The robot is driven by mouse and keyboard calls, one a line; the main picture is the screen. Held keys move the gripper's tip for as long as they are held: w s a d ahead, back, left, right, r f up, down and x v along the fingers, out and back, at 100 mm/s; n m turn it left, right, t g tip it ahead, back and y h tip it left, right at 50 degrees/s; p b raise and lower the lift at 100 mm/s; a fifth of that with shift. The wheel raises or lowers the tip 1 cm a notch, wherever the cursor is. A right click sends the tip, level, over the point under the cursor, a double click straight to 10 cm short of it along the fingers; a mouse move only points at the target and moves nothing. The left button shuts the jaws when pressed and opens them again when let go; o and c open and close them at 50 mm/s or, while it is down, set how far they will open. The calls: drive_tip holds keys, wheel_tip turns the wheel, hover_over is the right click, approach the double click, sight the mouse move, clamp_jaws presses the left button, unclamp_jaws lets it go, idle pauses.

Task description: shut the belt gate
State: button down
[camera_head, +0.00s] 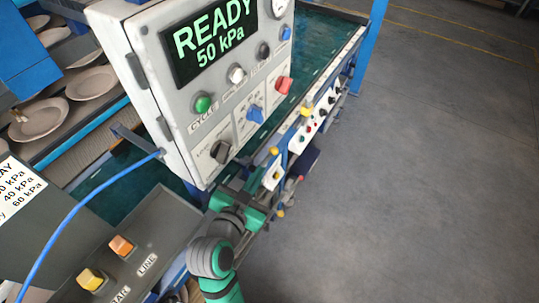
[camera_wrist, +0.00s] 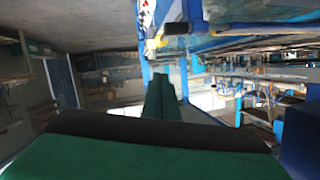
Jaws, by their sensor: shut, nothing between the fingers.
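My gripper (camera_head: 268,187) is in the lower middle of the head view, beside the line's front rail and just right of and below the control box. In the wrist view, its green fingers (camera_wrist: 166,95) are together with nothing between them. Blue and yellow levers (camera_head: 282,158) with a round gauge stand on the rail close to the gripper. I cannot tell for sure which part is the belt gate, or whether the gripper touches it. The green belt (camera_head: 330,45) runs behind the rail, partly hidden by the control box.
The control box (camera_head: 215,90) reads READY, 50 kPa, and hangs over the belt. A dark panel (camera_head: 150,235) with orange and yellow buttons is at lower left. Plates (camera_head: 90,83) lie at upper left. A blue cable (camera_head: 75,210) crosses the left. Grey floor (camera_head: 430,170) is clear on the right.

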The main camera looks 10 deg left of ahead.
drive_tip(key=shift+d, duration=0.1)
hover_over(269, 156)
drive_tip(key=s, duration=0.3)
wheel_tip(269, 156, down, 3)
drive_tip(key=shift+w+d+f, duration=0.25)
drive_tip(key=shift+w+f, duration=0.05)
drive_tip(key=shift+f, duration=0.3)
drive_tip(key=shift+w+d+f, duration=0.2)
drive_tip(key=shift+w+f, duration=0.1)
drive_tip(key=shift+f, duration=0.3)
drive_tip(key=shift+w+a+f, duration=0.15)
drive_tip(key=shift+a+f, duration=0.1)
drive_tip(key=shift+f, duration=0.2)
drive_tip(key=shift+w+d, duration=0.1)
drive_tip(key=shift+d, duration=0.05)
